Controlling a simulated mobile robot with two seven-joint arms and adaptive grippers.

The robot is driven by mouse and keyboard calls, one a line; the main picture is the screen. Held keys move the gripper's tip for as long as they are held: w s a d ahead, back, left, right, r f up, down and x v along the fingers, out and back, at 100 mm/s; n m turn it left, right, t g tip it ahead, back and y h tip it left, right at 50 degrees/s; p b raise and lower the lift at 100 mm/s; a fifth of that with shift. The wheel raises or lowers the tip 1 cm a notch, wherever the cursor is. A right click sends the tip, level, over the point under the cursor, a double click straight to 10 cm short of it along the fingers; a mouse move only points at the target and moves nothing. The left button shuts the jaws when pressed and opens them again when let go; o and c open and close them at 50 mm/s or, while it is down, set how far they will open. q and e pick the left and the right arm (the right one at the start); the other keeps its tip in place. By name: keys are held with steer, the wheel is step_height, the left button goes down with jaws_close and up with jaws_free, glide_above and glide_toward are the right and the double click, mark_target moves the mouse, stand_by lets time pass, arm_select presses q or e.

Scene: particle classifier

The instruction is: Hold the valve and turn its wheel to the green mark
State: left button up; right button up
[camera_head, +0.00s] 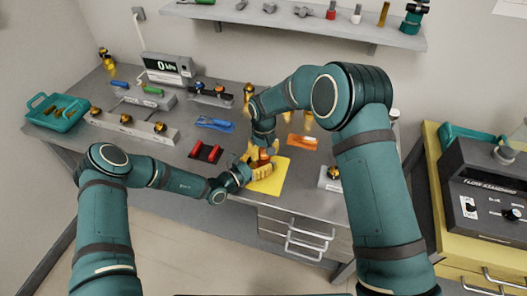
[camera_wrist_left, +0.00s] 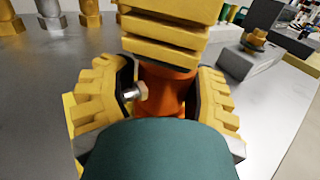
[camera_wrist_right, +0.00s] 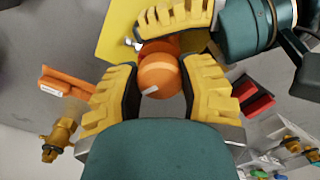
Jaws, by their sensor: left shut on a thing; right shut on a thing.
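The orange valve stands over the yellow mat (camera_head: 272,184) at the front of the bench. My left gripper (camera_head: 248,172) is shut on the valve's body (camera_wrist_left: 165,88) from the side; a metal stub pokes out between its fingers. My right gripper (camera_head: 262,150) comes from above and is shut on the round orange wheel (camera_wrist_right: 160,74), which has a pale mark on its near side. In the left wrist view, the right gripper's ribbed yellow finger (camera_wrist_left: 170,38) hides the wheel. No green mark can be made out in any view.
A red-and-black holder (camera_head: 205,152), an orange tool (camera_head: 302,141) and a blue tool (camera_head: 215,124) lie around the mat. A grey block with brass fittings (camera_head: 135,127) and a teal basket (camera_head: 57,112) are at left. A gauge box reading 0 (camera_head: 168,69) stands behind.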

mark_target(263, 151)
steer(key=shift+n, duration=3.1)
steer(key=o, duration=1.2)
steer(key=shift+o, duration=0.2)
arm_select(q)
steer(key=o, duration=1.4)
steer(key=shift+o, duration=0.2)
arm_select(e)
step_height(263, 151, up, 12)
